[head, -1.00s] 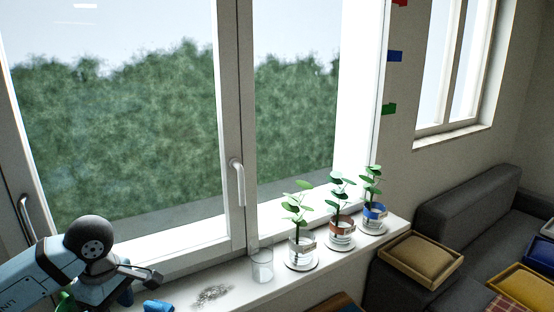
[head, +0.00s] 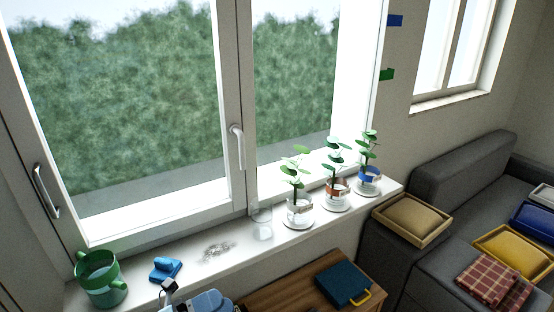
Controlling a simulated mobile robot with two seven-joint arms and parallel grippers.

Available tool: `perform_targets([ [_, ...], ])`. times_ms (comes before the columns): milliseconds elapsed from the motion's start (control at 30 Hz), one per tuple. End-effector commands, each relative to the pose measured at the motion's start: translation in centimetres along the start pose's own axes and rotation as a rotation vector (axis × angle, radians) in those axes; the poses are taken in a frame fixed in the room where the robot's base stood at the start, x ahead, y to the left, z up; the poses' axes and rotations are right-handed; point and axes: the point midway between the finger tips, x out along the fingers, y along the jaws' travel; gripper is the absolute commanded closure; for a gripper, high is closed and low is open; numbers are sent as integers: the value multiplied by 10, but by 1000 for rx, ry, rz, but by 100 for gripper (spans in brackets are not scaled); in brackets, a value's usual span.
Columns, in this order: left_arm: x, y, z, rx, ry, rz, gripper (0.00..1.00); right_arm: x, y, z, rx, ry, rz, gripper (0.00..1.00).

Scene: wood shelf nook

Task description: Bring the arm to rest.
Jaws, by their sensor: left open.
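My left gripper (head: 169,288) shows at the bottom edge of the head view, left of the middle, with a pale blue part of my arm beside it. It is open, with nothing seen between its fingers, though it is small and partly cut off by the frame. It appears in front of the window sill (head: 142,290), just below a blue object (head: 165,269) lying there. I cannot tell the gap between them. My right gripper is not in view.
On the sill stand a green two-handled pot (head: 101,282), a clear glass (head: 262,224) and several potted plants (head: 298,211). A wooden table (head: 290,292) bears a teal case (head: 342,285). A grey sofa (head: 440,262) stands right.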

Motion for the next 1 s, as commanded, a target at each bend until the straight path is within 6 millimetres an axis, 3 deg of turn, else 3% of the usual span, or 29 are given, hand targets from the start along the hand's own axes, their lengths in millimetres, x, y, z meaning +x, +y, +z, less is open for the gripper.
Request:
perform_targets([
  [167, -64, 57, 6, -671, -607, 18, 54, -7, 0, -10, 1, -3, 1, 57],
  [300, -134, 115, -31, -1151, -1023, 54, 54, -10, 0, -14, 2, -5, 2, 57],
  [400, -169, 141, -66, -1384, -1222, 78, 54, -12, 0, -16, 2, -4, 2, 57],
  [500, -191, 155, -93, -1533, -1348, 95, 54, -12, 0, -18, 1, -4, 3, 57],
  [667, -204, 163, -112, -1629, -1429, 105, 54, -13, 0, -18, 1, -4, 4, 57],
  [1000, -204, 164, -113, -1631, -1430, 107, 54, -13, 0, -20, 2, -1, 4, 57],
])
